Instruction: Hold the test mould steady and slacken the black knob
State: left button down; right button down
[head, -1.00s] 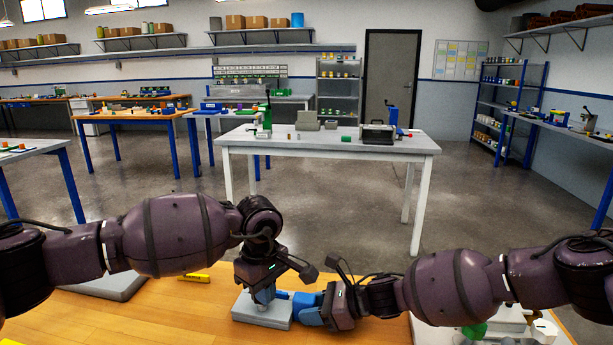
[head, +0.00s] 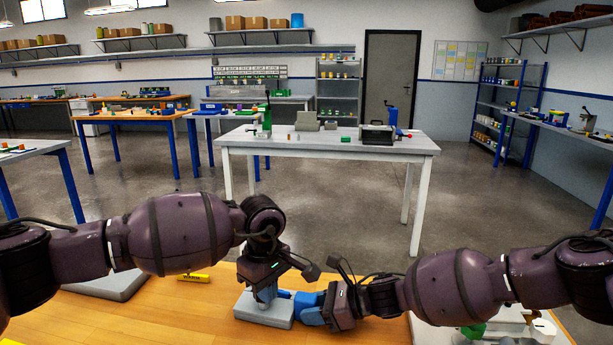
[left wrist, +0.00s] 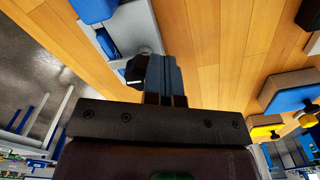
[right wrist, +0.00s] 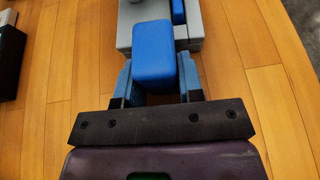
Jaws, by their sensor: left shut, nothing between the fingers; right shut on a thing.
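The test mould is a grey block (head: 262,311) with blue parts on the wooden bench, low in the head view. Its grey body also shows in the left wrist view (left wrist: 146,28) and the right wrist view (right wrist: 195,45). My right gripper (head: 318,309) is shut on the mould's blue block (right wrist: 155,50), one finger on each side. My left gripper (head: 265,297) points down over the mould; its fingers (left wrist: 165,75) are together with nothing between them. The black knob (left wrist: 135,69) is just left of those fingers; I cannot tell whether they touch. In the head view the knob is hidden.
A yellow piece (head: 194,277) and a grey slab (head: 118,284) lie left of the mould. A pale tray (head: 425,331) with a green item (head: 474,330) is at the right, under my right arm. Bare wood lies in front of the mould.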

pick_arm(q)
jog(key=shift+w+d+f, duration=0.1)
jog(key=shift+d+f, duration=0.15)
jog(key=shift+f, duration=0.2)
jog(key=shift+w+d+f, duration=0.1)
jog(key=shift+d+f, duration=0.1)
jog(key=shift+f, duration=0.25)
jog(key=shift+w+d+f, duration=0.1)
jog(key=shift+d, duration=0.1)
jog(key=shift+w+d, duration=0.1)
jog(key=shift+w, duration=0.35)
jog(key=shift+d, duration=0.2)
jog(key=shift+s+d, duration=0.15)
jog(key=shift+d, duration=0.05)
notch_tip(320, 180, up, 7)
jog(key=shift+w+a, duration=0.15)
jog(key=shift+w, duration=0.1)
dwell(0.3)
